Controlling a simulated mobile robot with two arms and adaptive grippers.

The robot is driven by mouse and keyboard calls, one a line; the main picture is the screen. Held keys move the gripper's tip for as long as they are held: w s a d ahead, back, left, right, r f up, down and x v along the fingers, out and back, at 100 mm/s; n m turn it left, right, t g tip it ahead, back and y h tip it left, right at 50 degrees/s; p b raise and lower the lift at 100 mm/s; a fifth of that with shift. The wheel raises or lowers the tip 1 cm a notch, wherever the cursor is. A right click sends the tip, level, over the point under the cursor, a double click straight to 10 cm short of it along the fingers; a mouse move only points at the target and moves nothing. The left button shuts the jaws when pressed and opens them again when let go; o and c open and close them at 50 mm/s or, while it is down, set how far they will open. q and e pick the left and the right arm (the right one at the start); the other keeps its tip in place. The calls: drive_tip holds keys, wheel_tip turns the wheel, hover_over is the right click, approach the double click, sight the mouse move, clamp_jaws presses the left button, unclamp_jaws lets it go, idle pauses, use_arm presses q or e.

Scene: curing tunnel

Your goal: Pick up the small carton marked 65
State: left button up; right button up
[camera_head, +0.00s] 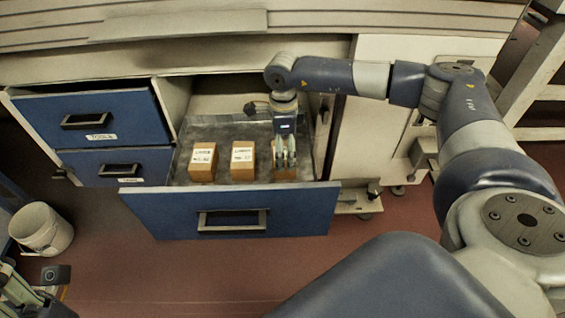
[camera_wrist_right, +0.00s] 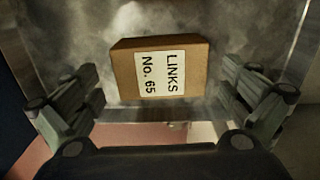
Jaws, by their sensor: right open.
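The small brown carton with a white label reading "LINKS No. 65" (camera_wrist_right: 195,68) lies in the wrist view between my right gripper's spread fingers (camera_wrist_right: 165,92). A gap shows on each side of it. In the head view this carton (camera_head: 285,175) is the rightmost of three in the open drawer, partly hidden by my right gripper (camera_head: 284,160), which points down over it. The right gripper is open and empty. Part of what looks like my left gripper (camera_head: 14,290) shows at the lower left edge; its jaws are not clear.
Two similar cartons, the middle one (camera_head: 243,161) and the left one (camera_head: 202,162), stand in the same drawer (camera_head: 165,215). Closed blue drawers (camera_head: 95,112) are to the left. A white bucket (camera_head: 41,229) stands on the red floor. The drawer's back has free room.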

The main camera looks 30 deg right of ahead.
wheel_tip(320, 180, down, 3)
drive_tip(key=shift+w+r+b, duration=0.1)
drive_tip(key=shift+b, duration=0.2)
drive_tip(key=shift+c, duration=0.2)
drive_tip(key=c, duration=1)
drive_tip(key=shift+r, duration=0.15)
drive_tip(key=shift+c, duration=0.2)
